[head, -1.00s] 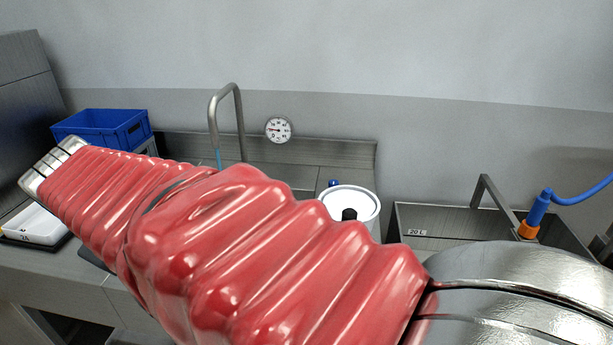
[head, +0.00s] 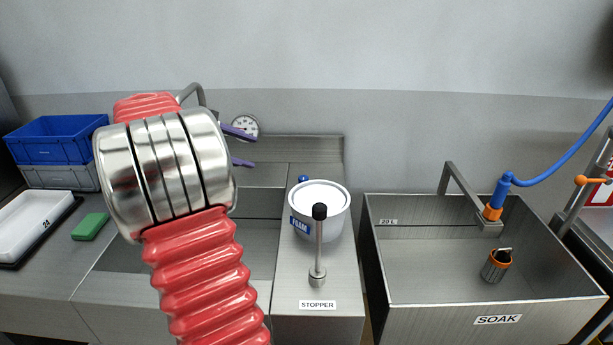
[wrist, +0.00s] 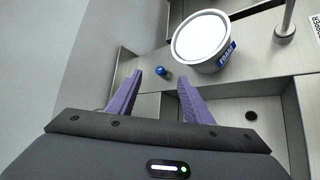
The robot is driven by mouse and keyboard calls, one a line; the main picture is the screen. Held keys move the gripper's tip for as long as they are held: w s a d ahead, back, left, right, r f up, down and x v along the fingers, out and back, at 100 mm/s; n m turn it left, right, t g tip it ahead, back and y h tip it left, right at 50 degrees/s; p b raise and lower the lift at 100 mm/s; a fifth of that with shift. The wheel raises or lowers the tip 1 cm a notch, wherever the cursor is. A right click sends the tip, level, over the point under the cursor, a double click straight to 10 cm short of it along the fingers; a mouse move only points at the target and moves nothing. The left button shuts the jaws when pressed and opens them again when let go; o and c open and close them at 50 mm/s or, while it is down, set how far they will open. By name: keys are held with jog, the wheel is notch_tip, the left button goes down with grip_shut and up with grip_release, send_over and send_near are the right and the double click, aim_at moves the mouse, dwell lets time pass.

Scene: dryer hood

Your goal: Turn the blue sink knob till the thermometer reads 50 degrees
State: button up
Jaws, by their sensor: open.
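The blue sink knob (wrist: 161,71) sits on the counter ledge beside the foam tub, beyond my fingertips in the wrist view. In the head view only its top (head: 303,179) shows behind the tub. My gripper (wrist: 160,82) is open and empty, its two purple fingers apart with the knob just past the gap between them. In the head view the fingers (head: 239,148) point right, in front of the wall near the thermometer. The round white thermometer (head: 245,126) is on the wall, partly covered by a finger; its reading is too small to tell.
The soak basin (head: 430,265) is farther right. A blue crate (head: 55,140) and green sponge (head: 90,226) are at left.

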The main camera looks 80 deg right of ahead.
jog(key=s+d+f+n+g, duration=0.1)
jog(key=s+d+f+g, duration=0.1)
jog(key=d, duration=0.3)
jog(key=s+d+f+g, duration=0.2)
jog(key=d, duration=0.3)
jog(key=n+g, duration=0.1)
jog(key=g, duration=0.2)
send_over(303, 179)
jog(key=a+v, duration=0.1)
jog(key=v, duration=0.3)
notch_tip(303, 179, down, 6)
jog(key=w+f+n+g, duration=0.1)
jog(key=w+f+n, duration=0.3)
jog(key=f, duration=0.6)
jog(key=shift+w+a+n, duration=0.3)
jog(key=shift+w+n, duration=0.1)
jog(key=shift+w, duration=0.45)
jog(key=shift+s+f, duration=0.1)
jog(key=shift+s, duration=0.05)
jog(key=x, duration=1.3)
jog(key=shift+s+d, duration=0.15)
jog(key=shift+s, duration=0.2)
jog(key=shift+r, duration=0.25)
jog(key=c, duration=1.1)
